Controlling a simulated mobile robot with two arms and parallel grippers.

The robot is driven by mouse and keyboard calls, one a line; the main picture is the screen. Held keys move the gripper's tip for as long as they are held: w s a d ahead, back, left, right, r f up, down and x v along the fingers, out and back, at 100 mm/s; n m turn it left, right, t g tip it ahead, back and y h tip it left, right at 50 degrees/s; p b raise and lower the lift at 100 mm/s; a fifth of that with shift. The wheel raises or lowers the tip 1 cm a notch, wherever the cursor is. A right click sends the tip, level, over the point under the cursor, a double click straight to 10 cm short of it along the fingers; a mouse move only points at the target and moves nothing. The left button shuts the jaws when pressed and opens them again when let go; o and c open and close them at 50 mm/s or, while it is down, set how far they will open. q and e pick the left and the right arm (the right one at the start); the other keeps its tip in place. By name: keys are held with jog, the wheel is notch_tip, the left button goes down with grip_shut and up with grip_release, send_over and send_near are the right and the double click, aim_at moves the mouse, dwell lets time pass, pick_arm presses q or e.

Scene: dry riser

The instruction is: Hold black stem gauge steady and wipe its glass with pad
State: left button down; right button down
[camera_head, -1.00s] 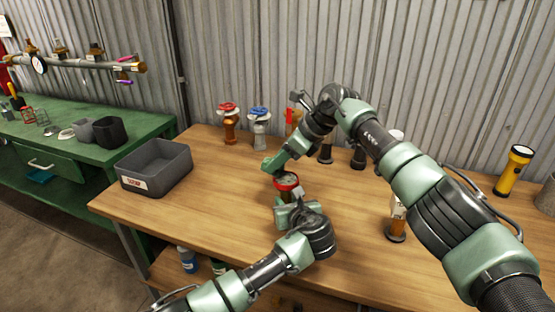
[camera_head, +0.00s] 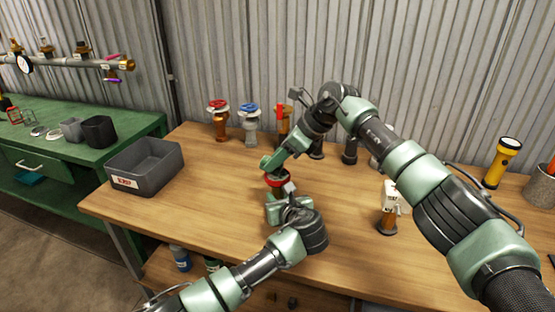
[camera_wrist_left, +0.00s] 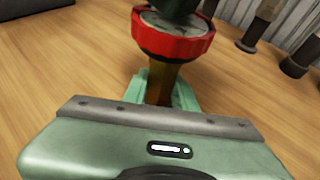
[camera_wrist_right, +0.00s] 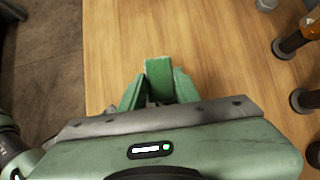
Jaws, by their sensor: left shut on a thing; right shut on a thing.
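A gauge with a red rim (camera_wrist_left: 172,38) and a brownish stem (camera_wrist_left: 162,84) stands upright in my left gripper (camera_wrist_left: 160,92), whose jaws are shut around the stem. In the head view its red rim (camera_head: 277,181) shows just above my left gripper (camera_head: 278,203). My right gripper (camera_wrist_right: 158,92) is shut on a green pad (camera_wrist_right: 158,72). In the head view the pad (camera_head: 270,163) is right over the gauge's face. The left wrist view shows a dark green part over the pale dial; whether it touches the glass I cannot tell.
A grey labelled bin (camera_head: 145,168) stands at the table's left. Valves with red (camera_head: 219,119) and blue (camera_head: 249,120) handwheels stand at the back. Dark-stemmed pieces (camera_head: 349,148) stand behind my right arm. A tagged piece (camera_head: 388,210) and a yellow flashlight (camera_head: 501,163) are at right.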

jog(key=shift+w+a+f, duration=0.1)
jog(key=shift+w+a, duration=0.05)
jog(key=shift+a, duration=0.35)
jog(key=shift+w+a+f, duration=0.1)
jog(key=shift+a, duration=0.35)
jog(key=shift+d, duration=0.1)
jog(key=shift+s+d+r, duration=0.1)
jog(key=shift+s+d, duration=0.1)
jog(key=shift+d, duration=0.35)
jog(key=shift+s+d, duration=0.2)
jog(key=shift+d, duration=0.35)
pick_arm(q)
jog(key=shift+r, duration=0.1)
pick_arm(e)
jog(key=shift+w+a, duration=0.25)
jog(key=shift+a, duration=0.4)
jog(key=shift+w+a, duration=0.2)
jog(key=shift+a, duration=0.4)
